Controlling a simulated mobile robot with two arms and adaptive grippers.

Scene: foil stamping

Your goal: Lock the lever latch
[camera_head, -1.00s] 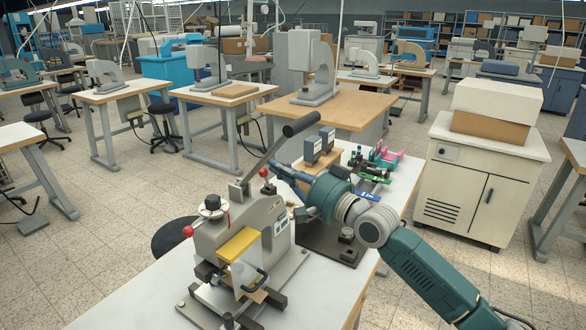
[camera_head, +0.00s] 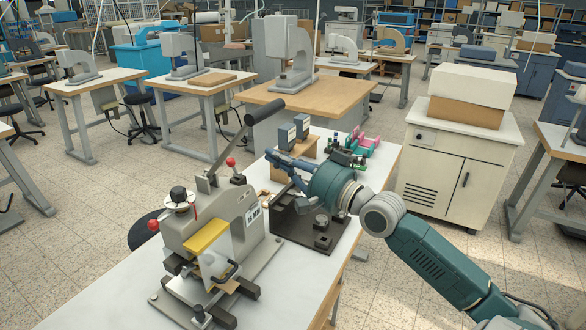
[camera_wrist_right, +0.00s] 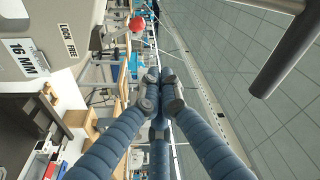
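The grey stamping press (camera_head: 215,222) stands on the near table. A red ball knob (camera_head: 230,161) sits on its top beside the long lever with a black handle (camera_head: 264,110). Another red knob (camera_head: 153,225) is at its left side. In the right wrist view a red ball (camera_wrist_right: 137,24) shows near a "LOCK FREE" label (camera_wrist_right: 67,42) on the press. I cannot tell the latch's exact position. My right gripper (camera_head: 271,156) is right of the upper red knob, apart from it. Its fingertips (camera_wrist_right: 160,90) are together with nothing between them. My left gripper is out of view.
The black handle (camera_wrist_right: 286,58) also crosses the right wrist view's upper right. A dark base plate (camera_head: 305,232) lies right of the press. Small grey boxes (camera_head: 293,131) and colored parts (camera_head: 352,148) stand behind. A cream cabinet (camera_head: 458,170) is at right. The table's front right is clear.

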